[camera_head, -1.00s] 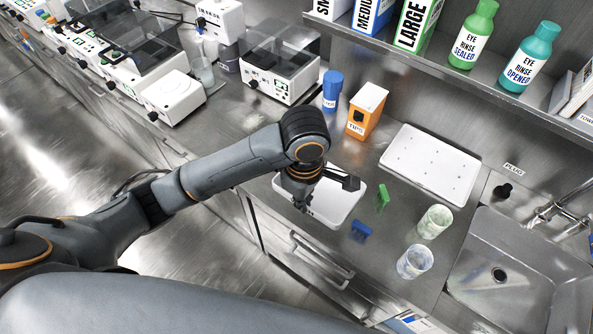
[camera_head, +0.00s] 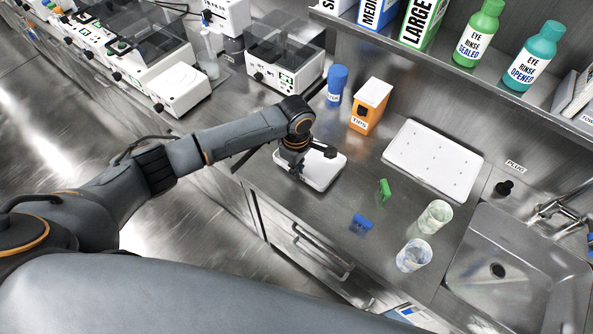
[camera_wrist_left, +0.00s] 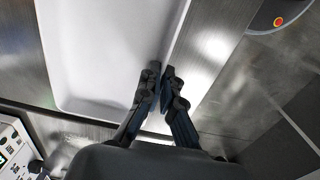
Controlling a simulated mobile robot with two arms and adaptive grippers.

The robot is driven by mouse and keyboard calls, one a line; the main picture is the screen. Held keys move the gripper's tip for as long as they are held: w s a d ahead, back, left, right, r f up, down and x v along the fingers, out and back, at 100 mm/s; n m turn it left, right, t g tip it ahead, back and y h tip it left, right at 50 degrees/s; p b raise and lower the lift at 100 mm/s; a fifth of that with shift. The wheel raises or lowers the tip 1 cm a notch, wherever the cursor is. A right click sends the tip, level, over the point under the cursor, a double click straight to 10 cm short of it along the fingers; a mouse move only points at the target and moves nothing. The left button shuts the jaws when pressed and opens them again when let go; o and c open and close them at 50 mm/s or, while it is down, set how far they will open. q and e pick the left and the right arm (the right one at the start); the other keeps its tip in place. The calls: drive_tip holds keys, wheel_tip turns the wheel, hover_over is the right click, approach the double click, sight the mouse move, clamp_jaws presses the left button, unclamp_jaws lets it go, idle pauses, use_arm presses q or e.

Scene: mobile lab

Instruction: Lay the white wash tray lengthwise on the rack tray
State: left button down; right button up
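The white wash tray (camera_head: 326,173) is a shallow open tray under my left gripper, near the counter's front edge. It fills the upper left of the left wrist view (camera_wrist_left: 105,50). My left gripper (camera_head: 298,172) is at the tray's near left side. In the left wrist view its fingers (camera_wrist_left: 163,82) are close together on the tray's rim. I cannot tell whether the tray touches the counter. The rack tray (camera_head: 433,160), a flat white board with small dots, lies on the counter to the right, apart from the wash tray. My right gripper is out of view.
An orange tips box (camera_head: 369,108) and a blue bottle (camera_head: 336,85) stand behind. A green clip (camera_head: 384,190), a blue clip (camera_head: 362,223) and two cups (camera_head: 434,217) (camera_head: 414,255) are in front of the rack tray. The sink (camera_head: 510,265) is at right, the shelf above.

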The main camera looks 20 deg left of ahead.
use_arm(q)
drive_tip(key=shift+f, duration=0.75)
drive_tip(key=c, duration=1.7)
unclamp_jaws()
drive_tip(key=shift+f, duration=0.15)
drive_tip(key=shift+o, duration=0.9)
wheel_tip(320, 180, up, 12)
drive_tip(key=shift+r+b, duration=0.2)
drive_tip(key=shift+b, duration=0.25)
drive_tip(key=shift+s, duration=0.1)
